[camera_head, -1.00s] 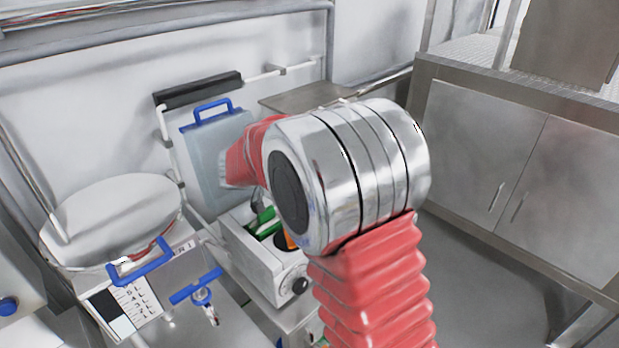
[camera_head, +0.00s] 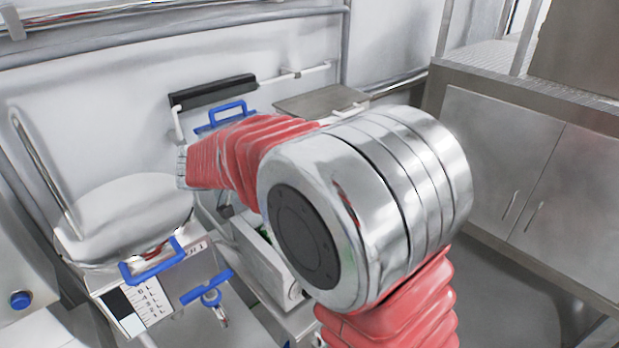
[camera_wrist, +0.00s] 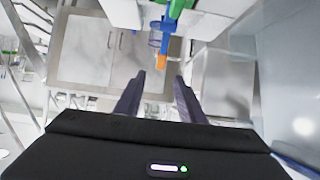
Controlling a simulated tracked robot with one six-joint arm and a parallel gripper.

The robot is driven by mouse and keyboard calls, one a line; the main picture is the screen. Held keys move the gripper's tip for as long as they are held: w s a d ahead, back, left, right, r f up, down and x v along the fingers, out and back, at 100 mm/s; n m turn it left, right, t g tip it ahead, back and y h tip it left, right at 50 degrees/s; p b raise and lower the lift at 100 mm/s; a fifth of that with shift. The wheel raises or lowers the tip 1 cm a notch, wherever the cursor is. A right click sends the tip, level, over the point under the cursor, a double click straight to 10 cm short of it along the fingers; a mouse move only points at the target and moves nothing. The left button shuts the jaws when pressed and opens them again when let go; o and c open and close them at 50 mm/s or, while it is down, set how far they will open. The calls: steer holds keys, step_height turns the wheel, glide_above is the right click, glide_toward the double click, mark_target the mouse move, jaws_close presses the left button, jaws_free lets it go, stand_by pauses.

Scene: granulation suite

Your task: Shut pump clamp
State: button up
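The white pump housing (camera_head: 262,262) stands low in the middle of the head view, largely hidden behind my arm. In the wrist view, a green part (camera_wrist: 177,9), a blue part (camera_wrist: 165,26) and an orange piece (camera_wrist: 161,62) sit at the top centre, beyond my fingers. I cannot tell which of these is the clamp or how far it is closed. My gripper (camera_wrist: 158,97) shows two dark fingers spread apart with nothing between them. The orange piece lies past the fingertips, apart from them. In the head view my gripper is mostly hidden behind my arm.
A blue-handled container (camera_head: 228,113) stands behind the pump, mostly covered by my arm. A rounded white vessel (camera_head: 125,212) with a blue handle (camera_head: 152,262) is at left. A blue T-handle (camera_head: 208,290) stands in front. Steel cabinets (camera_head: 500,165) line the right, with open floor before them.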

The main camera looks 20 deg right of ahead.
steer(key=shift+v, duration=1.1)
steer(key=s+d+n+g+y, duration=0.25)
steer(key=s+n+y, duration=0.3)
steer(key=s, duration=0.95)
steer(key=s+a+f+n+t+y, duration=0.1)
steer(key=s+a+n+y, duration=0.1)
steer(key=s, duration=0.4)
steer(key=s+a+f+n+t+y, duration=0.2)
steer(key=s+a+n+y, duration=0.1)
steer(key=s+n, duration=0.3)
steer(key=shift+s+y, duration=0.35)
steer(key=shift+y, duration=0.1)
steer(key=shift+d+t, duration=0.1)
steer(key=shift+t, duration=0.15)
steer(key=shift+c, duration=0.2)
